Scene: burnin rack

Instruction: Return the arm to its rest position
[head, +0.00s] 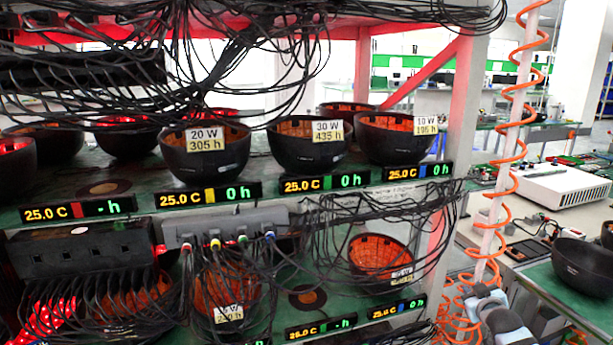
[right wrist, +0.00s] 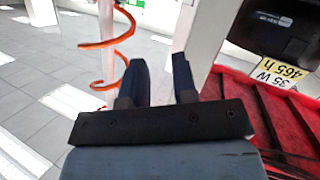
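My right gripper (right wrist: 158,68) shows in the right wrist view with its two dark fingers apart and nothing between them. Grey floor and an orange coiled hose lie beyond the fingers. In the head view, grey-blue parts of my right arm (head: 492,312) show low at the right, in front of the orange hose and beside the rack. I cannot make out the fingers there. My left gripper is in neither view.
A rack shelf (head: 105,190) holds several black bowls with orange insides, including a 30 W bowl (head: 306,145). Black cables hang across it. An orange coiled hose (head: 512,95) hangs at the right. A bench with bowls (head: 580,265) stands at the right. A labelled dark object (right wrist: 275,25) is near the gripper.

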